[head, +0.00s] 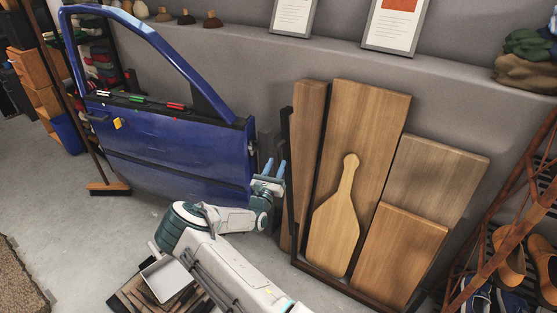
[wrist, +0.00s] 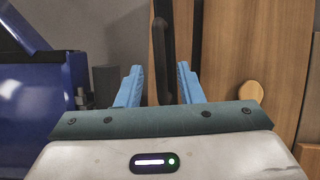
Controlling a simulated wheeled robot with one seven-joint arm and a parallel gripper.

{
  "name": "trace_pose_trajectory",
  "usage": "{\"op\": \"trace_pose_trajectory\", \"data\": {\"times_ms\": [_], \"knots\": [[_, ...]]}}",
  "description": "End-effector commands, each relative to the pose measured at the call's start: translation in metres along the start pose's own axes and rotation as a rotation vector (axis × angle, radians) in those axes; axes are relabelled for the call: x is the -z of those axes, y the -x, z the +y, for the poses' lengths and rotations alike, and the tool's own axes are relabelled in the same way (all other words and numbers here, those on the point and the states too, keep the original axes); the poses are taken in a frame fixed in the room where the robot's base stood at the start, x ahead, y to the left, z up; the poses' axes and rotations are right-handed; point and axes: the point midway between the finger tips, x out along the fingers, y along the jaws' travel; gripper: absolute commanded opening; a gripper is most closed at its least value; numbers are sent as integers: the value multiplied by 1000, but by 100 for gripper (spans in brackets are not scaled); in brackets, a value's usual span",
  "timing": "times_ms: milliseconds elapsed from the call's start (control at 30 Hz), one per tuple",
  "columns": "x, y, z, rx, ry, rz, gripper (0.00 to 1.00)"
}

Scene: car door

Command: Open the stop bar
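A blue car door (head: 180,150) stands upright against the wall at the left; in the wrist view its edge (wrist: 30,110) fills the left side. Small metal fittings (head: 252,148) show on the door's right edge, and a dark grey block (wrist: 106,84) sits beside that edge. I cannot tell which of these is the stop bar. My gripper (head: 275,168) is just right of the door's lower right edge. Its two blue fingers (wrist: 159,80) are apart, with nothing held between them. The black upright seen between them belongs to the board rack behind.
Wooden boards (head: 366,125) and a paddle-shaped board (head: 335,220) lean in a black rack close to the right of my gripper. A broom (head: 108,188) stands left of the door. A rusty metal frame (head: 510,210) is at far right. Grey floor (head: 60,220) is clear at left.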

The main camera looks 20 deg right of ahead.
Motion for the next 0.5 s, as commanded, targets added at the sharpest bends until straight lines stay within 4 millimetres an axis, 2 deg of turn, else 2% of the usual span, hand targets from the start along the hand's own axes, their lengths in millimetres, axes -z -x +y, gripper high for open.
{"op": "trace_pose_trajectory", "data": {"times_ms": [33, 200, 400, 500], "knots": [[0, 14, 1, -3, 1, 2, 34], [1, 53, 1, -3, 2, 3, 34], [1, 86, 1, -3, 1, 2, 34], [1, 95, 0, -1, 1, 1, 34]]}}
